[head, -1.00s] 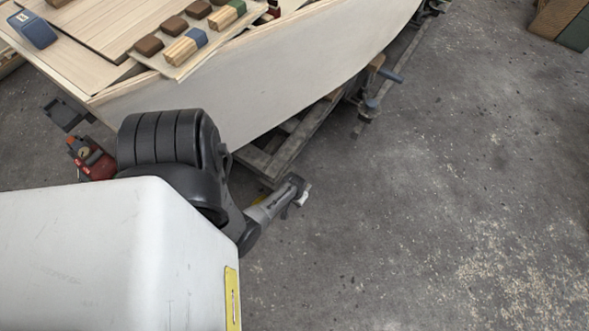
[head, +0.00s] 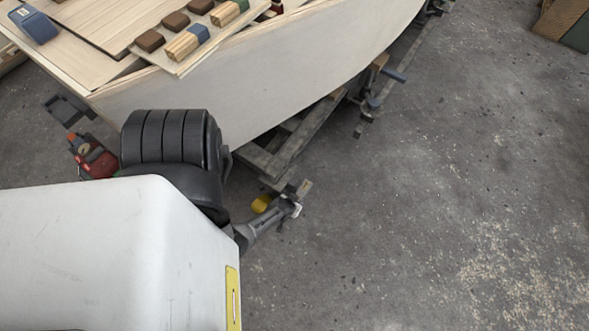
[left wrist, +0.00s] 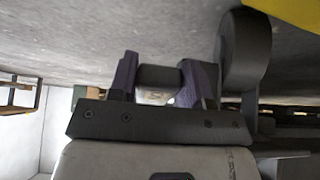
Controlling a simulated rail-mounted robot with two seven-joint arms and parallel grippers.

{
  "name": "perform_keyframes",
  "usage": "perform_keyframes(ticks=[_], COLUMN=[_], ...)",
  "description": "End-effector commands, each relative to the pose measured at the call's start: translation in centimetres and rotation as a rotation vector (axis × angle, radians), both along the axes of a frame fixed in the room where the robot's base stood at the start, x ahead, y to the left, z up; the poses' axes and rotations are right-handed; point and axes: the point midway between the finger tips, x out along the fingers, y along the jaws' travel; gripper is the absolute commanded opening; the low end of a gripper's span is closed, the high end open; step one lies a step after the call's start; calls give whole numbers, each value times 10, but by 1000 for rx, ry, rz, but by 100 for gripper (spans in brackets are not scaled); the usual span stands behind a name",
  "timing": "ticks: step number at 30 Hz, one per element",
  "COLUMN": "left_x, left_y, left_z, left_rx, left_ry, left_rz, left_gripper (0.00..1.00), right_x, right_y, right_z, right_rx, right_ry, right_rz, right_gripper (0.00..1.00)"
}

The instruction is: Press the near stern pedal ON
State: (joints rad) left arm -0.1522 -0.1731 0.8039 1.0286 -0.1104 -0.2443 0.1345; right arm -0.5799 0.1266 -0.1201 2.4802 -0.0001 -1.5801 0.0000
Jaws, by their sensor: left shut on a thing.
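My left arm comes in from the left in the head view, and its gripper (head: 293,207) is low beside the hull's support frame. In the left wrist view, the left gripper (left wrist: 158,88) has purple fingers with a short dark bar (left wrist: 158,76) between them. It is shut on this bar; I cannot tell what the bar belongs to. A yellow rounded thing (head: 262,204) shows just behind the arm, beside the frame. A yellow surface (left wrist: 290,12) is at the top right of the wrist view. I cannot make out a pedal for certain. My right gripper is not in view.
The pale plywood hull (head: 270,85) rests on a timber frame (head: 290,150) with clamps (head: 372,100). A red device (head: 92,157) is at left.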

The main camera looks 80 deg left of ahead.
Motion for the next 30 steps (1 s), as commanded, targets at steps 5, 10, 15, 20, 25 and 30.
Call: perform_keyframes(ticks=[5, 10, 15, 20, 25, 30], left_x=[0, 0, 0, -1, -1, -1], left_y=[0, 0, 0, 0, 0, 0], left_z=[-5, -6, -6, -6, -6, -6], left_rx=[44, 62, 66, 65, 65, 65], left_ry=[-38, -54, -56, -55, -55, -56], left_rz=[1, 1, 1, 1, 1, 1], left_gripper=[21, 21, 21, 21, 53, 70], right_x=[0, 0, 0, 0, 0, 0], right_y=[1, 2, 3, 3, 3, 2], right_z=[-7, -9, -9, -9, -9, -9], right_rx=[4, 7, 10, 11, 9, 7], right_ry=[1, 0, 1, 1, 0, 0], right_rz=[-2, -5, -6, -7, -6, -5], right_gripper=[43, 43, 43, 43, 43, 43])
